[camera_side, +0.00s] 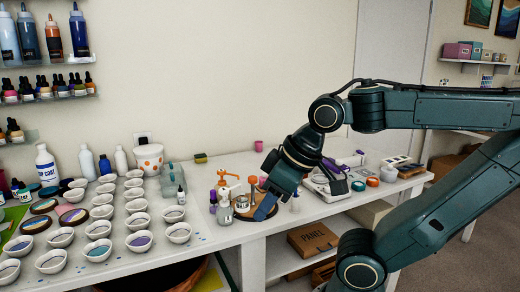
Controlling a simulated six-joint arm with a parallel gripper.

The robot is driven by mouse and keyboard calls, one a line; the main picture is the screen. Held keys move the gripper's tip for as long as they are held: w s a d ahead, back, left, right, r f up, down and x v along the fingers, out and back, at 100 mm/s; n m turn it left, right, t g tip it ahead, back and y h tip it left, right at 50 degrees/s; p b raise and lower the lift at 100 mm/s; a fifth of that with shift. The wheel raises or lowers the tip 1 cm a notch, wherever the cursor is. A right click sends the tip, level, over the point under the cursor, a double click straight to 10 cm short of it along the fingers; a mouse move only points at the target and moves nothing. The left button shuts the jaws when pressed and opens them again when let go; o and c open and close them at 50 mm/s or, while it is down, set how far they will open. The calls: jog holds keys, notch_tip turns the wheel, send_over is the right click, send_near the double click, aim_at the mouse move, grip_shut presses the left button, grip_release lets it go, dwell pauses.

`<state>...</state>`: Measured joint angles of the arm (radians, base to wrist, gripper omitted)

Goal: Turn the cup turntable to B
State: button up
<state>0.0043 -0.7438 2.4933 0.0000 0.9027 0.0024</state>
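The cup turntable looks like the small tan wooden disc (249,214) near the front edge of the white table, right of the bowls. A clear cup (242,203) stands at it. Any letters on it are too small to read. My gripper (264,208) points down over the right part of the disc and hides some of it. Whether its fingers touch the disc or anything on it, and whether they are open or shut, I cannot tell.
Several white bowls (139,241) fill the table to the left. A clear bottle (224,211) and an orange stand (228,180) are close to the disc. A white device (325,187) and small jars (389,174) lie to the right. An open shelf with boxes (312,238) is below.

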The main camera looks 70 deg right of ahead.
jog(key=o, duration=0.4)
jog(key=shift+w+d+r, duration=0.1)
jog(key=shift+w+r, duration=0.1)
jog(key=shift+w, duration=0.05)
jog(key=shift+c, duration=0.2)
jog(key=w+d+r+m, duration=0.1)
jog(key=w+d, duration=0.1)
jog(key=w+d+r+m+g, duration=0.1)
jog(key=w+d+r, duration=0.1)
jog(key=w+d+r+m, duration=0.1)
jog(key=w+m, duration=0.1)
jog(key=w, duration=0.1)
jog(key=shift+w+d+r+g+h, duration=0.1)
jog(key=shift+d+r+g+h, duration=0.15)
jog(key=shift+d+g+h, duration=0.15)
jog(key=m+g, duration=0.4)
jog(key=m, duration=0.6)
send_over(253, 177)
notch_tip(253, 177, down, 3)
jog(key=shift+f+y, duration=0.2)
jog(key=shift+y, duration=0.2)
jog(key=shift+f, duration=0.1)
notch_tip(253, 177, down, 14)
jog(key=shift+a+r, duration=0.1)
jog(key=shift+r, duration=0.1)
